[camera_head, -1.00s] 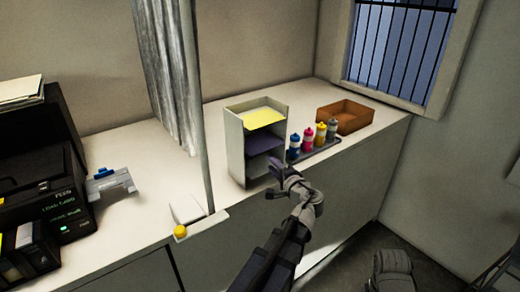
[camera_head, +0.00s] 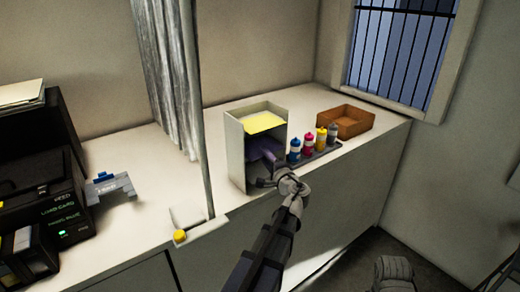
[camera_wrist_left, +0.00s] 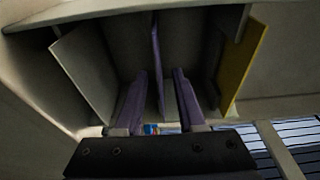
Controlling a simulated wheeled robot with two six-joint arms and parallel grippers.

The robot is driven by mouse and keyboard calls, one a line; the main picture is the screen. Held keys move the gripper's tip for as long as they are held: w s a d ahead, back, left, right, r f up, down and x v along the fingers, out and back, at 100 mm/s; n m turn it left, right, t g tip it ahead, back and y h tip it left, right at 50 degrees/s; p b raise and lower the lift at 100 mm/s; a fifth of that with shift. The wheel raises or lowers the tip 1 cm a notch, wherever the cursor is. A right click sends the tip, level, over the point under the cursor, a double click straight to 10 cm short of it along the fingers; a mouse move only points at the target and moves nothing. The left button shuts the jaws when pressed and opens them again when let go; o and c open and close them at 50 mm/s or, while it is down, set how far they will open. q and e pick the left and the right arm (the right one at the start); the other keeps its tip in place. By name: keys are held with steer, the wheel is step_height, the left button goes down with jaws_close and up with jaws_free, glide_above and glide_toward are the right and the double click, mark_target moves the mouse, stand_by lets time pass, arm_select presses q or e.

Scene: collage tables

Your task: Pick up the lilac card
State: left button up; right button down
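The lilac card (camera_head: 257,147) lies in the middle level of the grey shelf unit (camera_head: 236,150), below the yellow card (camera_head: 264,122). My left gripper (camera_head: 270,160) reaches into the front of that level and hides part of the lilac card. In the left wrist view, the two purple-toned fingers of the left gripper (camera_wrist_left: 160,78) stand apart. The lilac card (camera_wrist_left: 156,45) shows edge-on between them, with visible gaps on both sides. The yellow card (camera_wrist_left: 243,65) shows at the right there.
A tray of several coloured bottles (camera_head: 308,146) stands close to the right of the shelf unit. A brown box (camera_head: 345,122) is behind them. A pole (camera_head: 205,160) and curtain stand left, with black machines (camera_head: 40,195) farther left.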

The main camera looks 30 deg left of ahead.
arm_select(q)
steer(key=x, duration=0.3)
jaws_close()
stand_by(0.6)
